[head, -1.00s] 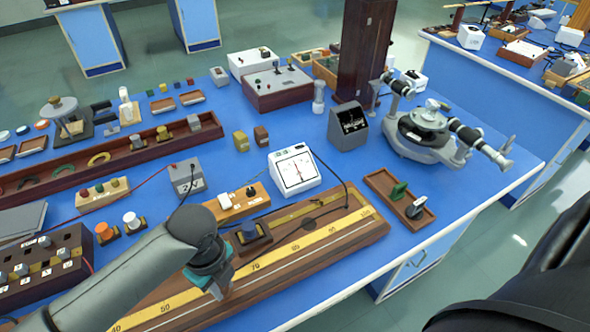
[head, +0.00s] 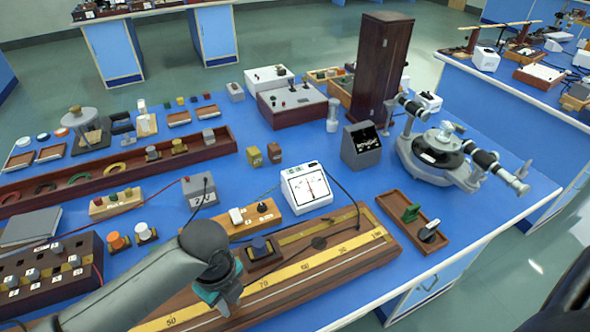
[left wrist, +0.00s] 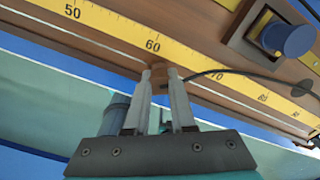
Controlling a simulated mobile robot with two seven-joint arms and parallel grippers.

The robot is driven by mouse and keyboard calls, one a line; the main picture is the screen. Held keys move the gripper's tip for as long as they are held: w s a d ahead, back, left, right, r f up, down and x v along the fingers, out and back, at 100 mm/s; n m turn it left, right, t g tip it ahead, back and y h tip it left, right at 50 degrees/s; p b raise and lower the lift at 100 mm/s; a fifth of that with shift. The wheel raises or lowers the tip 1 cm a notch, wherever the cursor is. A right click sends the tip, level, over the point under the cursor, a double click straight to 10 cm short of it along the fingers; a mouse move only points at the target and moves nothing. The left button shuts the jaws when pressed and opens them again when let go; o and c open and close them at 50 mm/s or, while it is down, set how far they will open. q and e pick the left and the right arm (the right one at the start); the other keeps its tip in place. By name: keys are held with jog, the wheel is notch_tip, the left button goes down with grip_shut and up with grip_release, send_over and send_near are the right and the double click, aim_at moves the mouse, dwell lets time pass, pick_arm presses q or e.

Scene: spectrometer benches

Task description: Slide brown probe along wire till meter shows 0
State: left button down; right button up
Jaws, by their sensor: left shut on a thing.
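The long wooden bridge board (head: 378,250) carries a yellow scale (head: 300,266); its thin wire (left wrist: 90,42) runs beside the scale in the left wrist view. My left gripper (head: 226,302) is over the board's near side. In the left wrist view, its fingers (left wrist: 160,78) are shut on the brown probe (left wrist: 166,86), close to the wire and near the 60 mark. A dark lead runs right from the probe. The probe's contact point is not clear. The white meter (head: 306,187) stands behind the board; its red needle looks near the middle, but the exact reading is too small.
A dark-blue knob on a wooden base (head: 260,248) sits close behind the scale. A wooden tray (head: 410,222) lies right of the board. A switch block (head: 255,219) and a grey box (head: 200,193) stand behind it. The bench's front edge is near.

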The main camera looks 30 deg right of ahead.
pick_arm(q)
jog(key=shift+s+a+f, duration=0.2)
jog(key=shift+f, duration=0.1)
dwell(0.4)
jog(key=c, duration=0.9)
grip_release()
jog(key=shift+c, duration=0.2)
jog(key=shift+o, duration=1.3)
jog(key=shift+w, duration=0.1)
jog(key=shift+d+r, duration=0.1)
jog(key=shift+r, duration=0.05)
jog(key=shift+r, duration=0.35)
notch_tip(320, 180, up, 14)
jog(key=p, duration=0.2)
jog(key=shift+r+p, duration=0.25)
jog(key=shift+p, duration=0.1)
